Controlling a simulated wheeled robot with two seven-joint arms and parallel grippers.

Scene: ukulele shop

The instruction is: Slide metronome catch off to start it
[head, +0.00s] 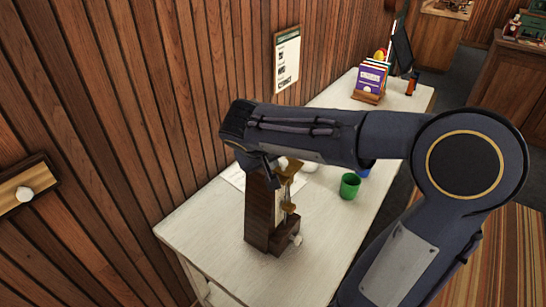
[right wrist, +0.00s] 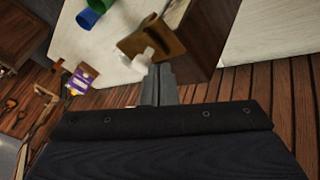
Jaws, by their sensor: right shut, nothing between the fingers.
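The metronome (head: 258,214) stands upright on the white table. It is dark wood and tapers upward, with brass-coloured parts (head: 289,207) on its open face and a pale knob (head: 295,240) low on its side. My right gripper (head: 272,161) is at the top of the metronome, and my arm partly hides that end. In the right wrist view its fingers (right wrist: 158,85) are shut and empty, close beside the wooden body (right wrist: 199,38) and a brass-coloured piece (right wrist: 152,37). I cannot tell whether they touch it. I cannot make out the catch clearly. My left gripper is out of view.
A green cup (head: 349,187) and a blue cup (head: 363,172) stand right of the metronome on the white table (head: 235,268). A rack of purple-fronted books (head: 371,79) is farther back. A wood-plank wall (head: 150,90) runs along the left. The table's front is clear.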

